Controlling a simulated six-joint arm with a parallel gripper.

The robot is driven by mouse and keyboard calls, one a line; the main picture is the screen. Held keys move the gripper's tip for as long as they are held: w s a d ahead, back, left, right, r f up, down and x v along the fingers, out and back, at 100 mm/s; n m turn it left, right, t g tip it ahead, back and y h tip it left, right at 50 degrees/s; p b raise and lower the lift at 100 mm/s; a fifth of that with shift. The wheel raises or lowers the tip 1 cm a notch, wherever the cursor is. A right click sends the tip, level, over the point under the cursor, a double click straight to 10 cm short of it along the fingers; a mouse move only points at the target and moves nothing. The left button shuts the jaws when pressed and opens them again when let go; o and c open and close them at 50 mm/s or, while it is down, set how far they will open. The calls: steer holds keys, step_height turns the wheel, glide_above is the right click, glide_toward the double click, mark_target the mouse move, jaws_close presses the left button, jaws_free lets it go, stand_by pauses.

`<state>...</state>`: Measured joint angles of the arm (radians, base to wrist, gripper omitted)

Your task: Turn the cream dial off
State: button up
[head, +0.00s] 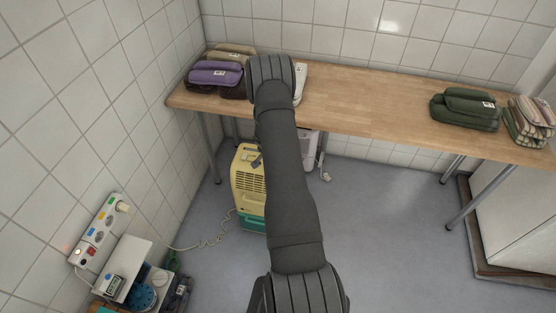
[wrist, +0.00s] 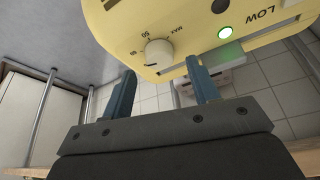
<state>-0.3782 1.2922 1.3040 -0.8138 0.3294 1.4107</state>
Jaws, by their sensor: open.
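A cream dial (wrist: 158,53) sits on the front panel of a yellow-cream appliance (wrist: 190,20), seen tilted and nearly upside down in the wrist view. The dial has a dark mark near its lower left edge, and printed marks around it include MAX and 50. My gripper (wrist: 161,67) is open and empty. Its two fingers are spread on either side of the dial in the picture; I cannot tell whether they touch it. In the head view the appliance (head: 246,180) stands on the floor, partly hidden by my arm.
A wooden table (head: 375,105) stands above and behind the appliance, with metal legs and folded cloth bundles, including a purple one (head: 215,74) and a green one (head: 466,108). A power strip (head: 100,230) hangs on the left wall. A cord crosses the floor.

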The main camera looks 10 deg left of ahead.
steer(key=shift+x, duration=1.4)
steer(key=c, duration=1)
steer(key=shift+d+n+y, duration=0.1)
steer(key=shift+n+y, duration=0.7)
steer(key=shift+n, duration=1.3)
steer(key=o, duration=1)
steer(key=shift+r, duration=0.1)
steer(key=v, duration=1.7)
steer(key=shift+s, duration=0.25)
